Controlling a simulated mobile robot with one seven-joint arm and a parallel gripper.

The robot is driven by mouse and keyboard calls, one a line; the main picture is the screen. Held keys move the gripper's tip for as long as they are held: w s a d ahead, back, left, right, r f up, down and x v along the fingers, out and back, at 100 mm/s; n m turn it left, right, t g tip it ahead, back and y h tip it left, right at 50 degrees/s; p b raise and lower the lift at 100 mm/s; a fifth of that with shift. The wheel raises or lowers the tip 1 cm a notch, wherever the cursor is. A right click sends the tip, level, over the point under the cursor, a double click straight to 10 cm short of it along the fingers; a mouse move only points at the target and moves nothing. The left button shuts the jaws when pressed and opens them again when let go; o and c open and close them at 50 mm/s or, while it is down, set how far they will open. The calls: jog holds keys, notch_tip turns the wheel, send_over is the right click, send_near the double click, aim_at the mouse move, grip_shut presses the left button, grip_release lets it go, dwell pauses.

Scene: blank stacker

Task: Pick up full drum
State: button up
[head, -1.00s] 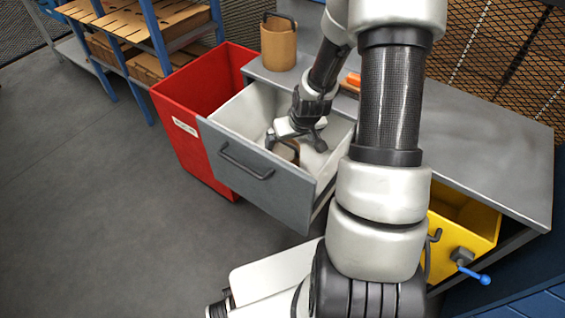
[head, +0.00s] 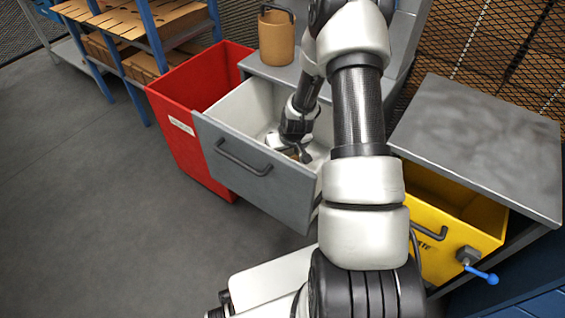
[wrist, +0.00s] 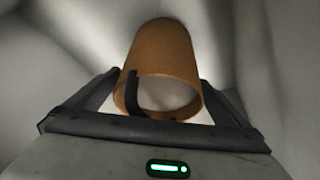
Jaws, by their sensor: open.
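My gripper (head: 301,155) is down inside the open white-lined drawer (head: 243,102) in the head view. The wrist view shows a brown drum (wrist: 166,50) with a dark strap-like handle at its near end, lying in the white interior. My gripper (wrist: 163,90) is open, with one finger on each side of the drum's near end. I cannot tell whether the fingers touch it. In the head view the drum is mostly hidden by my gripper and the drawer front.
Another brown drum (head: 277,38) with a dark handle stands on the grey counter (head: 270,72). A red bin (head: 163,112) is left of the drawer. A yellow bin (head: 440,238) with a blue-handled clamp (head: 487,277) is at the right. Blue shelving (head: 143,35) stands at the back left.

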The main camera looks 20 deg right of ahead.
jog(key=c, duration=1.5)
